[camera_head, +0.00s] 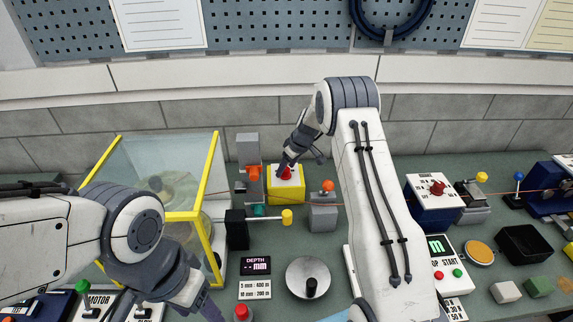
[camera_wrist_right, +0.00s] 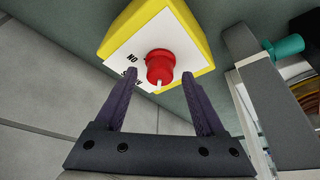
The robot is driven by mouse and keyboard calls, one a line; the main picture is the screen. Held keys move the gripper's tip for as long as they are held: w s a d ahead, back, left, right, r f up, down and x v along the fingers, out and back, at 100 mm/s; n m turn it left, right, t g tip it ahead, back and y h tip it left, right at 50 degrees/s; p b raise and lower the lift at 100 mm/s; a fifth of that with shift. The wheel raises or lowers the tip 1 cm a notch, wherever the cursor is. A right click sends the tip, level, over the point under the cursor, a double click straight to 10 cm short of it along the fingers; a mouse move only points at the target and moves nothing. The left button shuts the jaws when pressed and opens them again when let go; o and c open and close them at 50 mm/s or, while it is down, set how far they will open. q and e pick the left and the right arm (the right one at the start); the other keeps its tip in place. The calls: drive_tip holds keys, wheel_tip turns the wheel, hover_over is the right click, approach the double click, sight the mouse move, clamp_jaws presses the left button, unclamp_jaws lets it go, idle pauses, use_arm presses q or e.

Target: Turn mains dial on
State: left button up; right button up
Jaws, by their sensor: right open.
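A yellow box (camera_head: 287,193) with a white face carries a red dial (camera_head: 286,173); this looks like the mains dial. My right gripper (camera_head: 290,161) is right at the dial. In the right wrist view the gripper (camera_wrist_right: 160,75) is open, its dark fingers on either side of the red dial (camera_wrist_right: 160,64), tips near the white face. The dial's white pointer mark faces the gripper. The label on the face is partly hidden by a finger. My left gripper (camera_head: 200,302) hangs low at the left, away from the box; its fingertips are unclear.
A yellow-framed clear guard (camera_head: 213,190) stands to the left. An orange-topped grey block (camera_head: 323,212) and a yellow-tipped lever (camera_head: 286,217) are close by. A blue box with a red knob (camera_head: 437,188) stands to the right. A silver disc (camera_head: 308,278) lies in front.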

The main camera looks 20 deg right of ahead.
drive_tip(key=shift+w+f, duration=0.1)
drive_tip(key=shift+f, duration=0.1)
drive_tip(key=shift+c, duration=0.4)
clamp_jaws()
